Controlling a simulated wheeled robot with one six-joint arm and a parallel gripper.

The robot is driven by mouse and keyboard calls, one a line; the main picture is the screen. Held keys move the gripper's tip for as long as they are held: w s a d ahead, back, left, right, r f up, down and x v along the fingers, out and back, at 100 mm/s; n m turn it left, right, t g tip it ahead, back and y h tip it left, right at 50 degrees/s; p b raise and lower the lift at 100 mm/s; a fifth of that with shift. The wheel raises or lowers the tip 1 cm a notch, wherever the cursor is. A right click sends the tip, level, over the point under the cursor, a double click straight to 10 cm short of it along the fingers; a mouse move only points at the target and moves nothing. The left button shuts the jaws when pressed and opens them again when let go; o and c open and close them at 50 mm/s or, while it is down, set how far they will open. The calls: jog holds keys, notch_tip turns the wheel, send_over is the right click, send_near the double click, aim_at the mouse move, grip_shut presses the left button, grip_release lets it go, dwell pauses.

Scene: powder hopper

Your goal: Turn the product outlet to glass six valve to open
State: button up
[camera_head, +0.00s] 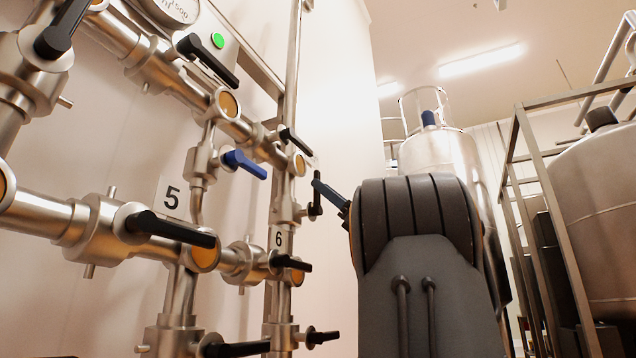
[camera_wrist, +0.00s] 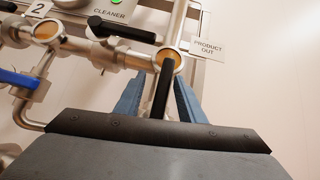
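In the wrist view, a black valve handle (camera_wrist: 163,92) hangs down from a joint with an orange disc (camera_wrist: 172,60), beside a "PRODUCT OUT" sign (camera_wrist: 207,48). My gripper (camera_wrist: 158,98) has its blue fingers on either side of this handle, with a gap visible on both sides. In the head view, my gripper (camera_head: 327,193) reaches left from my dark arm to an upright black handle (camera_head: 316,200) on the vertical pipe, above the "6" plate (camera_head: 280,239). Whether it touches the handle is unclear. My gripper's base hides the lower end of the handle in the wrist view.
Other black handles (camera_head: 176,229) (camera_head: 291,262) and a blue handle (camera_head: 245,165) stick out from the steel pipes at left. A "5" plate (camera_head: 172,197) is on the wall. A framed tank (camera_head: 600,210) stands at right. The wall right of the sign is bare.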

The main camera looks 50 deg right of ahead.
jog(key=shift+v, duration=1.8)
jog(key=shift+r+p, duration=0.1)
jog(key=shift+p, duration=0.25)
